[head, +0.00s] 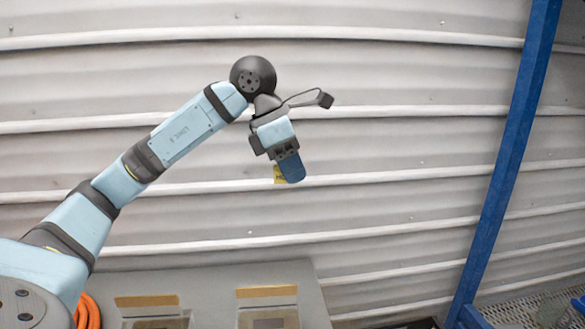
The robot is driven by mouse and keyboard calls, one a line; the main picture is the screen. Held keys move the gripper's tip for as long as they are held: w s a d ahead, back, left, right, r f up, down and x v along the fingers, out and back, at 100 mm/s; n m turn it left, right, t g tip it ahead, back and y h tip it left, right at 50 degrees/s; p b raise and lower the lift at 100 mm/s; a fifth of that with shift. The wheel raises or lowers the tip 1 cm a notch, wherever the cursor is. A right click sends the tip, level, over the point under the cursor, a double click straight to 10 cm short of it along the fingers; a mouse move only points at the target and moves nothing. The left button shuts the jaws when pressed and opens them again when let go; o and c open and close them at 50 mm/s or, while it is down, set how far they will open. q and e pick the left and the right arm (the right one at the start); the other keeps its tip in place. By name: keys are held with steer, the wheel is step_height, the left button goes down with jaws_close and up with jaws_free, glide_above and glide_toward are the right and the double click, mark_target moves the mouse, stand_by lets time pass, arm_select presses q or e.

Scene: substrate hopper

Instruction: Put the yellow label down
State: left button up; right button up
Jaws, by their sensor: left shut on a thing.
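My left gripper (290,168) hangs from my left arm near the middle of the head view, pointing down. It is shut on the yellow label (279,174), which shows as a small yellow piece at the left side of the blue fingers. Most of the label is hidden behind the fingers. The label is held in the air, well above the grey surface below, with the corrugated wall behind it. My right gripper is not in view.
A grey panel (220,282) at the bottom carries two framed openings with tan strips (267,291) along their top edges. An orange hose (87,312) is coiled at the lower left. A blue post (508,165) slants on the right, beside metal grating (515,308).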

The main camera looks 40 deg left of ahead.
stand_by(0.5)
arm_select(q)
steer(key=d+f+m+g+y, duration=0.1)
steer(key=d+f+m, duration=0.3)
steer(key=f+m, duration=0.5)
steer(key=d+f+m+g+y, duration=0.2)
steer(key=d+f+m, duration=0.3)
steer(key=f+m, duration=0.4)
steer(key=w+d+f+m+g+y, duration=0.1)
steer(key=d+f+m+g, duration=0.3)
steer(key=f+m, duration=0.6)
steer(key=shift+d+f+y, duration=0.4)
steer(key=shift+d+f, duration=0.2)
steer(key=shift+f, duration=1.2)
